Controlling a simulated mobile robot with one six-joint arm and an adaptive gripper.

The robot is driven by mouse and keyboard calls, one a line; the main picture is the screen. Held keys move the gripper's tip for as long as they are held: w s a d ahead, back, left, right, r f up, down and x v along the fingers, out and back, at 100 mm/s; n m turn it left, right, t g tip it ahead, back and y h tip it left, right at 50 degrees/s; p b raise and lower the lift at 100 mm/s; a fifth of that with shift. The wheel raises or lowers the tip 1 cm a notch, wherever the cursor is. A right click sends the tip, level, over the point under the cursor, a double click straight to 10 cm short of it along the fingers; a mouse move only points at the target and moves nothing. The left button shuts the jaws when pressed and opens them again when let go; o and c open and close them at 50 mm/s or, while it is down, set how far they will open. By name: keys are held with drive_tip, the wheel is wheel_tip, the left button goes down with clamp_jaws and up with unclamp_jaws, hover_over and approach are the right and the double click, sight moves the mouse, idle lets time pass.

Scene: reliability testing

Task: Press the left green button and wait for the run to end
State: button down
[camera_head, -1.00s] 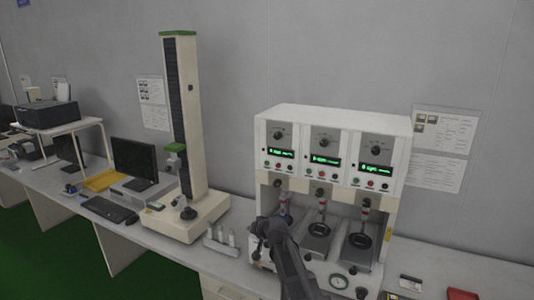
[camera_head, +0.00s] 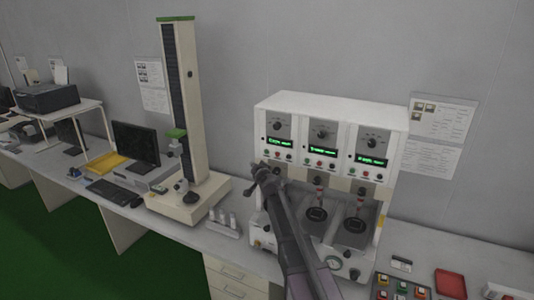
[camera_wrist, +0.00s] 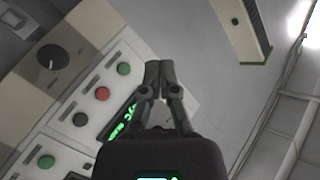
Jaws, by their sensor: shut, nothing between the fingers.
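The white test machine (camera_head: 350,112) stands on the bench with three panels, each with a knob, a lit green display and small buttons. The left green button (camera_wrist: 124,68) shows in the wrist view, at the end of a row with a red button (camera_wrist: 102,94) and a dark one (camera_wrist: 80,119). My gripper (camera_wrist: 159,65) is shut and empty, its fingertips beside the green button in the picture. The gap to the panel cannot be judged. In the head view my gripper (camera_head: 258,168) is just below the left panel's buttons. My fingers partly cover the left display (camera_wrist: 118,125).
A tall column tester (camera_head: 180,90) stands left of the machine. A rack of small white pieces (camera_head: 224,222) lies between them. A tray of coloured blocks (camera_head: 400,288) and a red box (camera_head: 450,283) are at the right front.

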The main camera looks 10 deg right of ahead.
sight(266, 152)
drive_tip(key=shift+w, duration=0.15)
drive_tip(key=w+d, duration=0.5)
drive_tip(key=w, duration=0.1)
drive_tip(key=shift+w, duration=0.4)
drive_tip(key=shift+w+d, duration=0.2)
idle(1.6)
drive_tip(key=shift+w+d, duration=0.15)
drive_tip(key=shift+w, duration=0.05)
